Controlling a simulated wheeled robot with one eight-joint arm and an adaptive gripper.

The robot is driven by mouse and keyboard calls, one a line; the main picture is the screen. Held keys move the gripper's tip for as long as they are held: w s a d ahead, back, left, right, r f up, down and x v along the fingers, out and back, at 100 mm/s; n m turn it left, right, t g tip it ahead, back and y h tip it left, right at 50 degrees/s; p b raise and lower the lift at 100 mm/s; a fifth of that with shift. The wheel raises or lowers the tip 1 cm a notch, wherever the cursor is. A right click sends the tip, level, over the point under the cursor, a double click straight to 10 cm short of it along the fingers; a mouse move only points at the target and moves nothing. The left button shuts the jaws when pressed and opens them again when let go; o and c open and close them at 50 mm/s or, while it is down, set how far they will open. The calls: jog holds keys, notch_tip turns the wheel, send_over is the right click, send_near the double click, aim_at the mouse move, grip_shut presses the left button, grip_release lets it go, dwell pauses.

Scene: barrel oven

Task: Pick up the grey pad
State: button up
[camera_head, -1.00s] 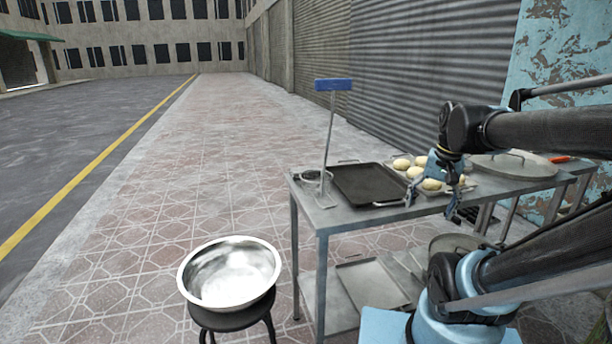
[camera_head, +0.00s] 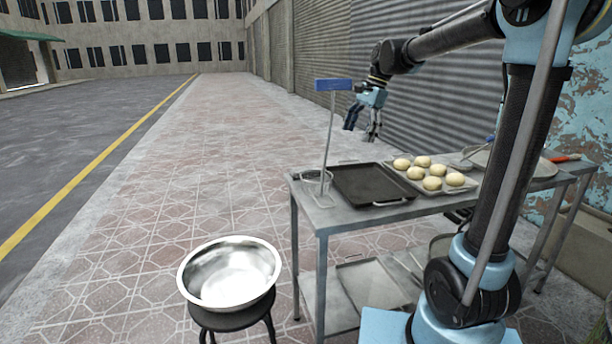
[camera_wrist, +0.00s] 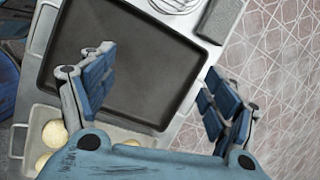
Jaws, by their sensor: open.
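A slim upright stand (camera_head: 327,140) on the table carries a flat blue block (camera_head: 333,85). My gripper (camera_head: 360,125) hangs in the air above the table, just right of the stand and a little below the block's height. In the wrist view my gripper (camera_wrist: 160,75) has its fingers spread with nothing between them, over the dark tray (camera_wrist: 125,62).
A steel bowl (camera_head: 230,274) sits on a stool to the left. The paved floor is open.

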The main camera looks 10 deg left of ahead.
aim_at(305, 169)
jog(key=w+a+m+g, duration=0.1)
jog(key=w+a+m, duration=0.35)
jog(key=a, duration=0.85)
jog(key=shift+n+y, duration=0.4)
jog(key=shift+n, duration=0.45)
jog(key=x, duration=1.1)
jog(key=w+x, duration=0.1)
jog(key=x, duration=0.4)
jog(key=shift+a+f, duration=0.1)
jog(key=shift+f, duration=0.3)
jog(key=c, duration=1.2)
jog(key=shift+r, duration=0.1)
notch_tip(305, 169, up, 10)
jog(key=shift+f, duration=0.1)
